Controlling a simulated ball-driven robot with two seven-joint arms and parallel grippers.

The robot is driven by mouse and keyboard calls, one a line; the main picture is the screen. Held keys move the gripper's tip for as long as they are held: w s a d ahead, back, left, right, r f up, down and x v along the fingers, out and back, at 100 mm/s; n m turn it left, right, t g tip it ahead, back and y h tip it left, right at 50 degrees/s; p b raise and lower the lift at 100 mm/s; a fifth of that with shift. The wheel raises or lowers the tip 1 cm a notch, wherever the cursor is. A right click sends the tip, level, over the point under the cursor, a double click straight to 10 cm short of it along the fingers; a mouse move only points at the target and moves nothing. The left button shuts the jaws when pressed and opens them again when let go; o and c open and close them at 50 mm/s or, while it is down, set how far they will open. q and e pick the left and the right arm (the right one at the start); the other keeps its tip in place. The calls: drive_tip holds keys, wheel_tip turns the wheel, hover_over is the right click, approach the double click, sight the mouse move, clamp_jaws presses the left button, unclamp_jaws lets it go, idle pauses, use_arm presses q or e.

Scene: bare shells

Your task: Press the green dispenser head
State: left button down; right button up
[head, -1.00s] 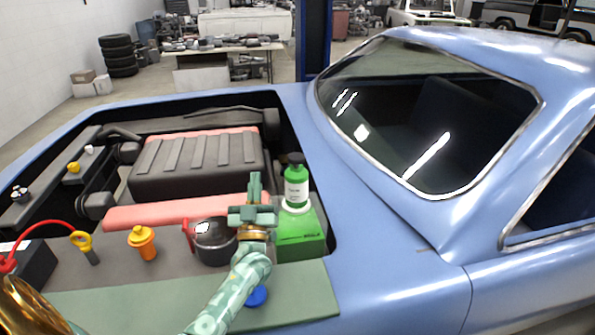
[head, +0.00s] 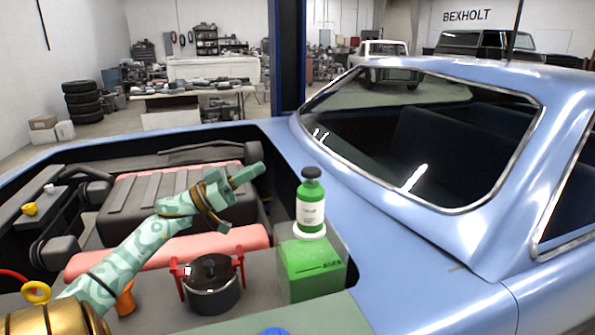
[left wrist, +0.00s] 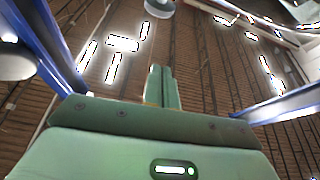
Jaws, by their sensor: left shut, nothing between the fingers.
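A green dispenser bottle (head: 311,205) with a white label and a dark head (head: 311,173) stands upright on a white disc on top of a green box (head: 312,270). My left gripper (head: 250,174) is raised to the left of the bottle, about level with its head and apart from it. Its fingers are together and empty, pointing right and slightly up. In the left wrist view the closed fingers (left wrist: 160,85) show against the ceiling, with no bottle in sight. My right gripper is not in view.
A dark pot (head: 211,287) with red handles stands left of the green box. An orange-capped item (head: 126,299) is partly behind my arm. The engine bay holds a ribbed dark block (head: 150,200). The blue car body (head: 400,270) lies to the right.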

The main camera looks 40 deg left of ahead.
sight(311, 172)
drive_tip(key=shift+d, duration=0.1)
use_arm(q)
drive_tip(key=b+x, duration=0.2)
drive_tip(key=x, duration=0.8)
wheel_tip(311, 172, down, 4)
drive_tip(key=shift+d+f+b, duration=0.1)
drive_tip(key=shift+d+b, duration=0.05)
drive_tip(key=shift+b, duration=0.5)
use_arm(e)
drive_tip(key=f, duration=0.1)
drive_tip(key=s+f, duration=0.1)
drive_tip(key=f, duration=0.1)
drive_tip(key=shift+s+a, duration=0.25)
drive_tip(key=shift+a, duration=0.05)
